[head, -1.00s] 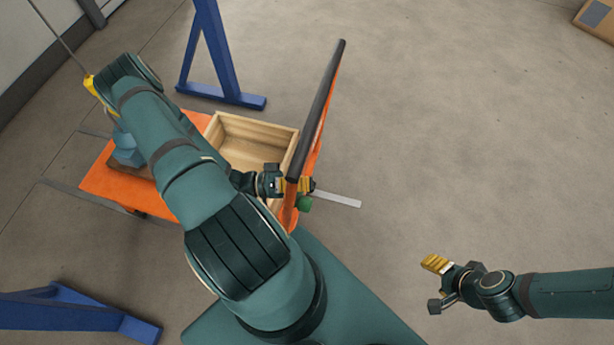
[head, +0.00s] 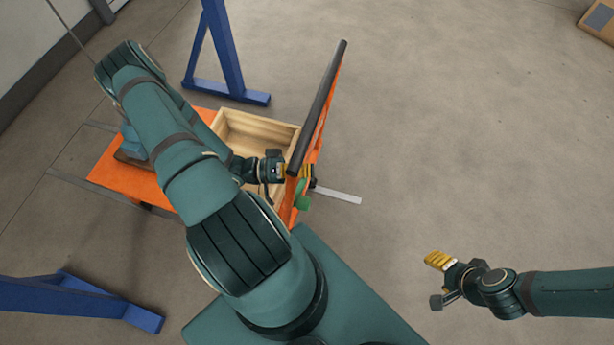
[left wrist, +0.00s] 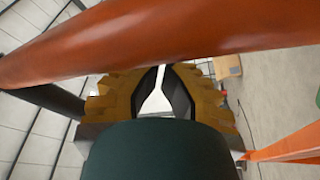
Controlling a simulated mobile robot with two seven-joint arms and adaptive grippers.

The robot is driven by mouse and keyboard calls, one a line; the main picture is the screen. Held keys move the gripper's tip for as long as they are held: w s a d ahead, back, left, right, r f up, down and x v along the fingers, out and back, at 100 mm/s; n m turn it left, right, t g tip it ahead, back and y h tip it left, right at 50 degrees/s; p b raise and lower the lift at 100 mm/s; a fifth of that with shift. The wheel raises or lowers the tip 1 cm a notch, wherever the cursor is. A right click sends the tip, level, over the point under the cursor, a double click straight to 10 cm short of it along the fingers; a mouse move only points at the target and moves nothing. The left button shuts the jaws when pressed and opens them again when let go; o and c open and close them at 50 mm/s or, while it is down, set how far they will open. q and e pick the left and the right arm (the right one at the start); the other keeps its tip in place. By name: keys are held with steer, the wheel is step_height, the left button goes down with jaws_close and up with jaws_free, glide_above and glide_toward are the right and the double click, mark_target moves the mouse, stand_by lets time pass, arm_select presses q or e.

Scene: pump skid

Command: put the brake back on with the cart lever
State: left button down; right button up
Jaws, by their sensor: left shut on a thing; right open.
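The orange cart (head: 122,180) has a black push handle (head: 318,105) along its right end. My right gripper (head: 438,280) is open and empty, well right of the cart.
A wooden crate (head: 225,118) sits on the cart beside the handle. Blue stands rise behind the cart (head: 226,55) and at the lower left (head: 70,310). A cardboard box (head: 598,20) is at the top right.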

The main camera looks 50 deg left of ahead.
arm_select(q)
steer(key=w+a+f+v, duration=0.1)
steer(key=v, duration=0.8)
steer(key=shift+a+b, duration=0.3)
steer(key=shift+b, duration=0.15)
